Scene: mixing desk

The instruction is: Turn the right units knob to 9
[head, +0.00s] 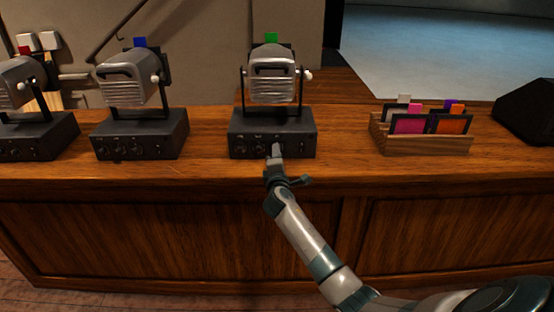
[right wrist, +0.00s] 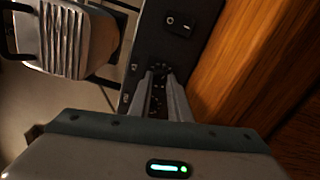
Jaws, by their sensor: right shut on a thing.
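The right lamp (head: 272,85) has a green tag on top and stands on a dark control box (head: 300,125). The box's front has a row of small knobs (head: 249,150) and a rocker switch (right wrist: 179,25). My right gripper (head: 276,150) reaches the front from below. Its fingers are closed around the rightmost knob of the row, the units knob (right wrist: 158,82), just beside the switch. The fingers hide most of this knob, and its setting cannot be read. My left gripper is not in view.
Two similar lamps on boxes stand to the left, one with a blue tag (head: 140,42) and one with a red tag (head: 24,50). A wooden rack (head: 425,146) of coloured cards and a black wedge-shaped box (head: 526,110) are to the right. The wooden desk (head: 345,150) is bare between box and rack.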

